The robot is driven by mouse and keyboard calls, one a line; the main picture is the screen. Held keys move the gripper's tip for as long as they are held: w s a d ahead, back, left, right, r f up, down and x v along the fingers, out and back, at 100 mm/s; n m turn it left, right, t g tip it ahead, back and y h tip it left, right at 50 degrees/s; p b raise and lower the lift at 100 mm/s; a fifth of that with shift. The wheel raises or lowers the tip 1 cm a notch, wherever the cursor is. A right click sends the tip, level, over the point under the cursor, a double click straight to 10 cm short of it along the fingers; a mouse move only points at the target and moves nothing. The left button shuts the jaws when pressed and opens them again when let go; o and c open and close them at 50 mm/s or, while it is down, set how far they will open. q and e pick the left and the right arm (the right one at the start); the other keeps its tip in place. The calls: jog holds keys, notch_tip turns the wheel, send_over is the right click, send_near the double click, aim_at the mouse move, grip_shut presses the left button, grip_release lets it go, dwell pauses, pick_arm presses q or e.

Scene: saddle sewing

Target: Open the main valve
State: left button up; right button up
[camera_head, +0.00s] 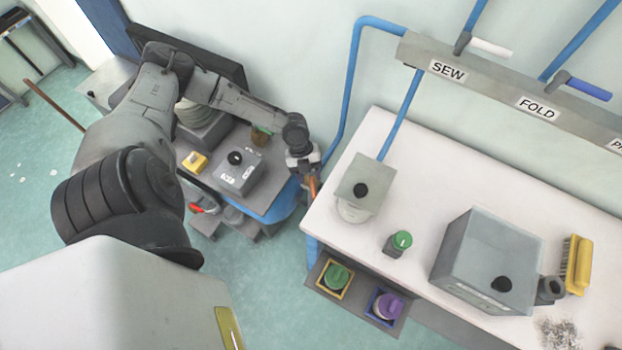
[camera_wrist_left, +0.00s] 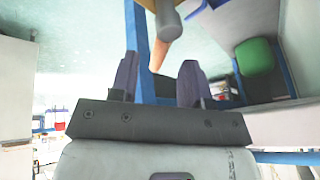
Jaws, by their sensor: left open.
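My left gripper (camera_head: 309,178) is at the left end of the white table, beside the blue pipe. An orange lever handle (camera_head: 313,188), which may be the main valve's, shows right at its fingertips. In the left wrist view the gripper (camera_wrist_left: 158,80) is open, with two dark fingers apart. The orange handle (camera_wrist_left: 159,54) hangs from a grey hub (camera_wrist_left: 168,18) and appears between and beyond the fingers. I cannot tell whether they touch it. My right gripper is not in view.
A grey bar carries the SEW sign (camera_head: 447,69) with a white lever (camera_head: 491,47), and the FOLD sign (camera_head: 538,108) with a blue lever (camera_head: 588,89). The white table (camera_head: 440,180) holds a grey box (camera_head: 490,255). A grey side table (camera_head: 270,188) stands under my left arm.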

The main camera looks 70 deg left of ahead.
aim_at(313, 187)
pick_arm(q)
jog(key=shift+x, duration=1.15)
jog(key=shift+c, duration=0.2)
grip_shut()
